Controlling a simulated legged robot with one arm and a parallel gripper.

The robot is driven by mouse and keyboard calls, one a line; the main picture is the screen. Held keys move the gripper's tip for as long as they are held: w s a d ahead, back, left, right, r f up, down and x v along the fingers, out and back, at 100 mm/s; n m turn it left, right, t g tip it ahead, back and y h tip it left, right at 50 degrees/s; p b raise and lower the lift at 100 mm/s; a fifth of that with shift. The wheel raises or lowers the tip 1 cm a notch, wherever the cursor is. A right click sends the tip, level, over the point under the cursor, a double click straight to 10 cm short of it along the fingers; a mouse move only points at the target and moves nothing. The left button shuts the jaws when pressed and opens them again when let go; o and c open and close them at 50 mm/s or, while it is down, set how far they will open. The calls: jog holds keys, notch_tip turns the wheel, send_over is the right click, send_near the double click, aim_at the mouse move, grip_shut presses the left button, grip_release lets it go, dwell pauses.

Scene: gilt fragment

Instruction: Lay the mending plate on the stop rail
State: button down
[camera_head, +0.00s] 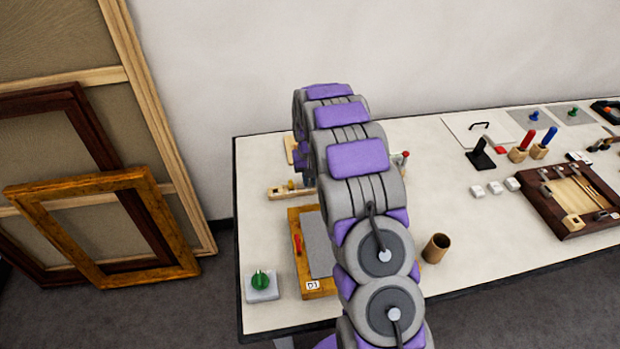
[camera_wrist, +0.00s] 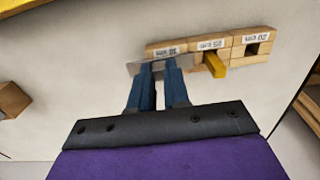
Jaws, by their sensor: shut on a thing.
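My gripper (camera_wrist: 158,68) shows in the wrist view with its two blue fingers close together, shut on a thin grey metal plate that looks like the mending plate (camera_wrist: 136,68). The plate sticks out on both sides of the fingertips. It lies in front of a pale wooden row of labelled blocks (camera_wrist: 190,47), partly covering its left end; I cannot tell whether they touch. I cannot tell for sure which thing is the stop rail. A yellow piece (camera_wrist: 215,65) juts from the blocks' middle. In the head view my arm hides the gripper and plate.
A wooden strip with a yellow knob (camera_head: 291,184) lies left of my arm on the white table (camera_head: 440,180). A gilt frame (camera_head: 294,250), a green-knobbed block (camera_head: 261,284) and a brown cup (camera_head: 436,248) stand near. A dark tray (camera_head: 550,222) is at right.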

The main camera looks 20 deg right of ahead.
jog(key=shift+a, duration=0.1)
jog(key=c, duration=1.4)
grip_release()
jog(key=o, duration=0.3)
jog(key=shift+d, duration=0.4)
